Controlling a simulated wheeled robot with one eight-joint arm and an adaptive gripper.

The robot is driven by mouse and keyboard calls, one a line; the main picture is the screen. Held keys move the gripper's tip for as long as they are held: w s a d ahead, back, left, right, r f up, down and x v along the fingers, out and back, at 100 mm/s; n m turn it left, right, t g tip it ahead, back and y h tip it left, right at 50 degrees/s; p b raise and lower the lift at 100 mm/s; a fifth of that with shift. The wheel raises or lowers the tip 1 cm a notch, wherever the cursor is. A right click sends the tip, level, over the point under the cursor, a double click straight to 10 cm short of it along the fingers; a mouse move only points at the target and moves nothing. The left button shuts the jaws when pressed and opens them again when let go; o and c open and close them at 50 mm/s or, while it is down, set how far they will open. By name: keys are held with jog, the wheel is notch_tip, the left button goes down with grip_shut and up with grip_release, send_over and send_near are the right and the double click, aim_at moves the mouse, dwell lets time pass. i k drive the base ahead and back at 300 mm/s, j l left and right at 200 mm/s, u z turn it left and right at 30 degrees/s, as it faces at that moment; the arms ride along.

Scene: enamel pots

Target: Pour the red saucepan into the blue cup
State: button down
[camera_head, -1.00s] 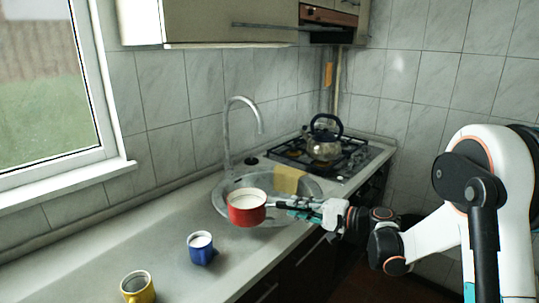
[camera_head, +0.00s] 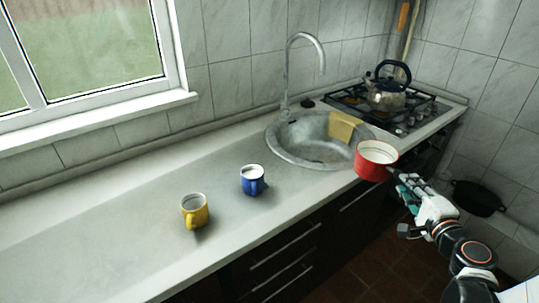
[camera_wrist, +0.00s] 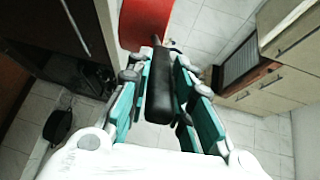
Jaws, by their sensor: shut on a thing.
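The red saucepan (camera_head: 376,168) is held level in the air near the counter's front edge, right of the blue cup and in front of the sink. Its inside looks pale; I cannot tell how full it is. My gripper (camera_head: 404,182) is shut on its handle. In the wrist view the black handle (camera_wrist: 160,90) lies between the teal fingers (camera_wrist: 160,75), and part of the red pan (camera_wrist: 145,20) shows beyond. The blue cup (camera_head: 252,183) stands upright on the counter, apart from the saucepan, with something white showing inside it.
A yellow cup (camera_head: 194,213) stands left of the blue cup. The sink (camera_head: 300,150) with faucet (camera_head: 286,85) and yellow cloth (camera_head: 345,126) is behind. A kettle (camera_head: 385,96) sits on the stove (camera_head: 425,112). A dark pan (camera_head: 478,199) is at far right. The counter's left (camera_head: 90,230) is clear.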

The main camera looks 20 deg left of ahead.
aim_at(252, 176)
jog(key=k, duration=0.95)
jog(key=k+u, duration=0.15)
jog(key=u, duration=0.3)
jog(key=k+j+u, duration=0.1)
jog(key=u, duration=0.35)
jog(key=l+u, duration=0.25)
jog(key=u, duration=0.15)
jog(key=l+u, duration=0.25)
jog(key=u, duration=0.2)
jog(key=l, duration=0.75)
jog(key=i+l, duration=0.1)
jog(key=l, duration=0.65)
jog(key=i+l, duration=0.15)
jog(key=l, duration=0.2)
jog(key=i+l, duration=0.2)
jog(key=l, duration=0.1)
